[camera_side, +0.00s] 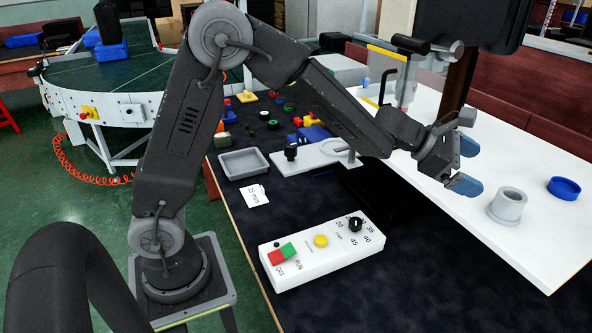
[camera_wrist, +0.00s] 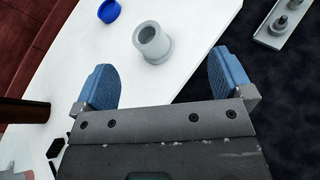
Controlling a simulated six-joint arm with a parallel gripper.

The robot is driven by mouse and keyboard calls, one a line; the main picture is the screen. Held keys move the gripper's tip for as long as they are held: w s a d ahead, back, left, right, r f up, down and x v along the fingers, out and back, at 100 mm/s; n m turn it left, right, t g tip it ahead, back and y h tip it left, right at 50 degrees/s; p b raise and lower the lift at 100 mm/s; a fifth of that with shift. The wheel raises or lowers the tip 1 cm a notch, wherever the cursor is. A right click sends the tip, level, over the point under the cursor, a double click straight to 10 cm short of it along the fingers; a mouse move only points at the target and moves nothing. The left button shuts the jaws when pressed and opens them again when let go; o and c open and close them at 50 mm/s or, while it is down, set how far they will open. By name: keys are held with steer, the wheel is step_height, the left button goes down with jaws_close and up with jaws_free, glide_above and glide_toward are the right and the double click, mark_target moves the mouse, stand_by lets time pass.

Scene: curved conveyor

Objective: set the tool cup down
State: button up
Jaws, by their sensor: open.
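The tool cup, a grey hollow cylinder with a wider base (camera_side: 507,206), stands upright on the white table (camera_side: 540,255) near its right part. It also shows in the wrist view (camera_wrist: 152,43), beyond and between my fingers. My gripper (camera_side: 467,166) has blue finger pads and is to the left of the cup in the side view, apart from it. In the wrist view my gripper (camera_wrist: 167,80) is open with nothing between its fingers.
A blue ring-shaped lid (camera_side: 564,188) lies on the white table behind the cup. A control box (camera_side: 320,250) with red, green and yellow buttons, a grey tray (camera_side: 243,163) and a fixture plate (camera_side: 315,157) lie on the dark bench. White table surface around the cup is clear.

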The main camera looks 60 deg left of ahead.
steer(key=s+r+m+g, duration=0.2)
steer(key=s+r+m, duration=0.2)
steer(key=s+m, duration=0.45)
steer(key=s+r+m+g, duration=0.2)
steer(key=s+r+m, duration=0.2)
steer(key=s+m, duration=0.45)
steer(key=s+a+f+m+y, duration=0.3)
steer(key=s+a+m+y, duration=0.1)
steer(key=s, duration=0.4)
steer(key=s+a+f+m+y, duration=0.3)
steer(key=s+a, duration=0.3)
steer(key=s, duration=0.2)
steer(key=shift+s+a+m+g+y, duration=0.15)
steer(key=shift+s+m+g+y, duration=0.3)
steer(key=shift+y, duration=0.45)
steer(key=shift+w, duration=0.15)
